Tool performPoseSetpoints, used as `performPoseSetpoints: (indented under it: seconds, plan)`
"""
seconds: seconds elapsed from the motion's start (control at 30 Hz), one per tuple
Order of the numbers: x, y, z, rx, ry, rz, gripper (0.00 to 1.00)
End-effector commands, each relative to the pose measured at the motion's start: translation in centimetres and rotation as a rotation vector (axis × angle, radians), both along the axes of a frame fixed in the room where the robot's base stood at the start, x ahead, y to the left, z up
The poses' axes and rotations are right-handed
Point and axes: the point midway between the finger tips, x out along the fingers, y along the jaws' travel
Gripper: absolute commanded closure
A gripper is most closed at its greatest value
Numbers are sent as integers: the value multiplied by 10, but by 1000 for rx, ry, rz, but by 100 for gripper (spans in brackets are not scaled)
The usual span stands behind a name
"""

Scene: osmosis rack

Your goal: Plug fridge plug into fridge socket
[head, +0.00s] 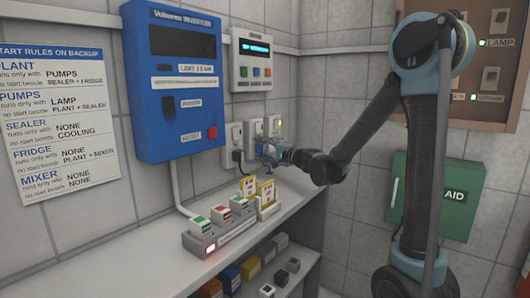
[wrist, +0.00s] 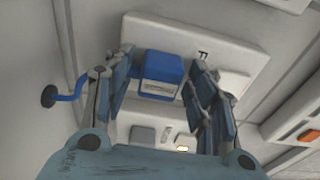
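In the wrist view a blue plug (wrist: 162,75) with a pale label sits against a white socket plate (wrist: 235,80) that bears a dark mark. I cannot tell whether it is seated in the plate. A blue cable (wrist: 69,98) on the left runs into a dark round hole in the wall. My gripper (wrist: 160,78) has one finger on each side of the plug, with narrow gaps visible, so it looks open around it.
A shelf (head: 140,270) below carries a grey strip with several coloured blocks and yellow cards. The blue inverter box (head: 170,110) and a white control unit (head: 252,62) hang on the wall.

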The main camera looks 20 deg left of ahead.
Motion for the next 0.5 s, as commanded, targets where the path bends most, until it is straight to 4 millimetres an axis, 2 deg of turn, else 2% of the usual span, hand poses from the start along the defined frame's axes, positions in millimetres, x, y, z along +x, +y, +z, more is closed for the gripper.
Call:
performPoseSetpoints:
  seconds: [0.33, 0.5]
  plan:
    - [-1, -2, 0, 0, 0, -1, 44]
    - [-7, -16, 0, 0, 0, -3, 44]
